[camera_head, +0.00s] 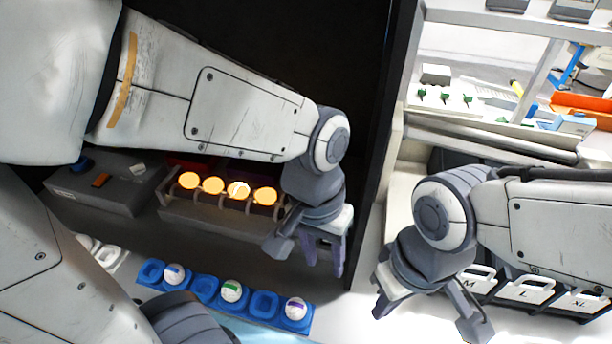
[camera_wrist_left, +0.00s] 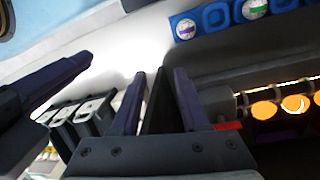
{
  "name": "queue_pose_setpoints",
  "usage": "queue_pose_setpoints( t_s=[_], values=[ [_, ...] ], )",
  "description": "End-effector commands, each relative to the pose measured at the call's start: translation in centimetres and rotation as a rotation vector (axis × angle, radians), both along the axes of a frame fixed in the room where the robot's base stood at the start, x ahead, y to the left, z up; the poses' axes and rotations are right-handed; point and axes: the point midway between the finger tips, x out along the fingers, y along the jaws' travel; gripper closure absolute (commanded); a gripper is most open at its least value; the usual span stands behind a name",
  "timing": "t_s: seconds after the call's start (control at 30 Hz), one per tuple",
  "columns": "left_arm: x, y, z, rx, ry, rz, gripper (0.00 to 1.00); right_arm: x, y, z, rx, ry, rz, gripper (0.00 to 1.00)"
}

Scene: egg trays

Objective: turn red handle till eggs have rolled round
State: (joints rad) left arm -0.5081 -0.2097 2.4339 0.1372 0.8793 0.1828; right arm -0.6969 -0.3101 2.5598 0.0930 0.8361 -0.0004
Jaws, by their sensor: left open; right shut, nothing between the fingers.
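Several glowing orange eggs (camera_head: 213,185) lie in a row on a dark roller stand (camera_head: 215,217); they also show in the left wrist view (camera_wrist_left: 264,110). A red part, apparently the handle (camera_wrist_left: 228,126), shows at the end of the rollers in the left wrist view, partly hidden by my left gripper. The head view does not show it clearly. My left gripper (camera_head: 325,268) is open and empty at the right end of the stand, with its fingers (camera_wrist_left: 160,74) beside the red part, not around it. My right gripper (camera_head: 380,312) is shut and empty, farther right.
A blue tray (camera_head: 205,289) with three white, colour-banded eggs lies in front of the stand. A grey box (camera_head: 120,192) with an orange switch stands left. A dark upright panel (camera_head: 372,190) rises behind my left gripper. Bins marked M, L, XL (camera_head: 525,290) stand right.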

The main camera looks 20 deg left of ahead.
Motion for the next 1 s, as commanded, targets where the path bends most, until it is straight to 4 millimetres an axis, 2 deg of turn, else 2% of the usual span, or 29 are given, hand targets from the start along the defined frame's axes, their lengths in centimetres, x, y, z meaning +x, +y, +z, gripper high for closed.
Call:
queue_pose_setpoints(
  t_s=[0.03, 0.17, 0.3, 0.43, 0.53, 0.63, 0.77, 1.0],
  values=[
    [2.5, 0.6, -0.2, -0.008, 0.026, 0.166, 0.55, 0.0, 0.0, -0.6, 0.0, 0.0, 0.0, 1.0],
    [8.1, 2.5, 0.1, -0.041, 0.097, 0.583, 0.55, 0.0, 0.0, -1.2, 0.0, 0.0, 0.0, 1.0],
    [14.0, 6.0, 1.0, -0.092, 0.214, 1.072, 0.55, 0.0, 0.0, -1.8, 0.0, 0.0, 0.0, 1.0],
    [18.3, 10.0, 1.9, -0.144, 0.339, 1.476, 0.55, 0.0, 0.0, -2.2, 0.0, 0.0, 0.0, 1.0],
    [20.0, 12.2, 2.4, -0.171, 0.405, 1.661, 0.55, 0.0, 0.0, -2.4, 0.0, 0.0, 0.0, 1.0],
    [20.7, 13.2, 2.5, -0.184, 0.44, 1.746, 0.55, 0.0, 0.0, -2.4, 0.0, 0.0, 0.0, 1.0],
    [20.8, 12.9, 1.5, -0.184, 0.449, 1.767, 0.55, 0.0, 0.0, -2.4, 0.0, 0.0, 0.0, 1.0],
    [20.7, 11.2, -2.7, -0.181, 0.448, 1.764, 0.55, 0.0, 0.0, -2.4, 0.0, 0.0, 0.0, 1.0]
  ],
)
